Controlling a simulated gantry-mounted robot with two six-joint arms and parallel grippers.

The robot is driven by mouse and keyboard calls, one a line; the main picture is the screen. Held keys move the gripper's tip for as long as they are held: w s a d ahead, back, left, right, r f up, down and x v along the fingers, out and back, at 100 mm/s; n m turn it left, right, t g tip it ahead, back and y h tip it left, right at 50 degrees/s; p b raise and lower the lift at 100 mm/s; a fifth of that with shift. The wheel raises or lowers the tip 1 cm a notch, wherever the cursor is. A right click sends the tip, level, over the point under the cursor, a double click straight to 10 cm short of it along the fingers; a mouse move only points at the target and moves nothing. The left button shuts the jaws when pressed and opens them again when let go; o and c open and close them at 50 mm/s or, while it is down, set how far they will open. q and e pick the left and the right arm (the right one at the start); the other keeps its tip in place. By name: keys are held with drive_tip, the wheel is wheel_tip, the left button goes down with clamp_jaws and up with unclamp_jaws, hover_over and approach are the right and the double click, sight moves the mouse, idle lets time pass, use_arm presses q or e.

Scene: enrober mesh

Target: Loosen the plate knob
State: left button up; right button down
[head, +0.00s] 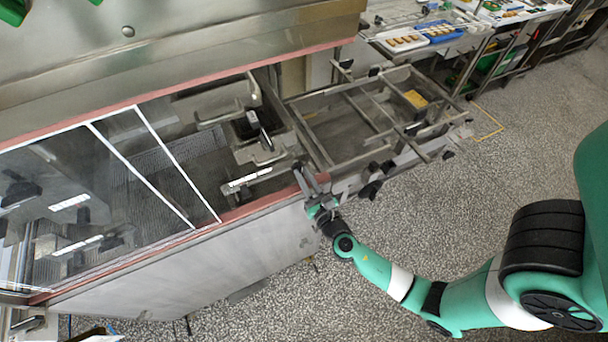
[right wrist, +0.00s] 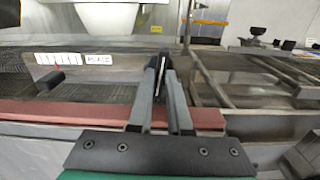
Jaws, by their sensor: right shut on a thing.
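My right gripper (head: 302,172) reaches over the red front rail at the right end of the machine. In the right wrist view its fingers (right wrist: 160,66) are closed together on a small dark part, which I take as the plate knob (right wrist: 153,62). The fingers hide most of it, so its turn cannot be read. A PLATE label (right wrist: 98,59) with a marked scale is just left of the fingertips. My left gripper is not in view.
The red rail (right wrist: 70,111) runs below the fingers. An open metal frame (head: 345,110) with bars and black knobs adjoins on the right. Clear panels (head: 120,170) cover the mesh on the left. A table with trays (head: 440,30) stands behind. The speckled floor is open at right.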

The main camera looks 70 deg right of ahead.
drive_tip(key=shift+n, duration=0.4)
idle(0.3)
drive_tip(key=c, duration=0.9)
unclamp_jaws()
drive_tip(key=b+v, duration=0.4)
drive_tip(key=v, duration=0.7)
drive_tip(key=shift+s+a, duration=0.1)
drive_tip(key=shift+s, duration=0.1)
